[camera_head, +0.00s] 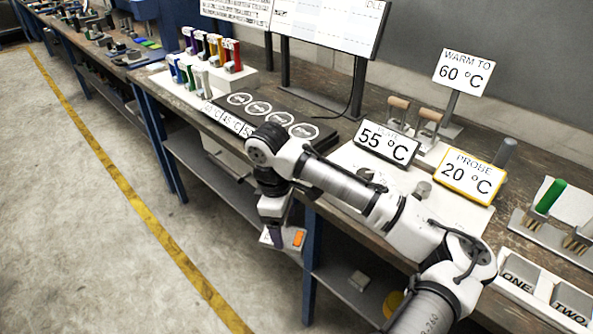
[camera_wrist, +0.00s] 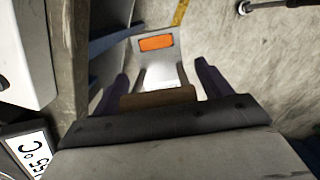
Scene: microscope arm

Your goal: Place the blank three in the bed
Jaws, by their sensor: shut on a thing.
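My gripper (camera_head: 280,228) hangs low in front of the bench's front edge and is shut on a silvery metal piece with an orange patch (camera_head: 297,239). In the wrist view the same silvery piece (camera_wrist: 160,70) sits between my gripper's two dark fingers. I cannot read a number on it, so I cannot confirm that it is blank three. A tray with compartments labelled ONE (camera_head: 517,268) and TWO (camera_head: 571,299) stands at the lower right. Its further part is outside the view. I cannot tell which fixture is the bed.
A black strip with round white markings (camera_head: 270,116) lies along the bench. Signs read 55 °C (camera_head: 387,146), PROBE 20 °C (camera_head: 469,178) and WARM TO 60 °C (camera_head: 464,72). Wooden-handled tools (camera_head: 430,116) stand behind. Coloured holders (camera_head: 212,50) are further left. The floor left of the bench is clear.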

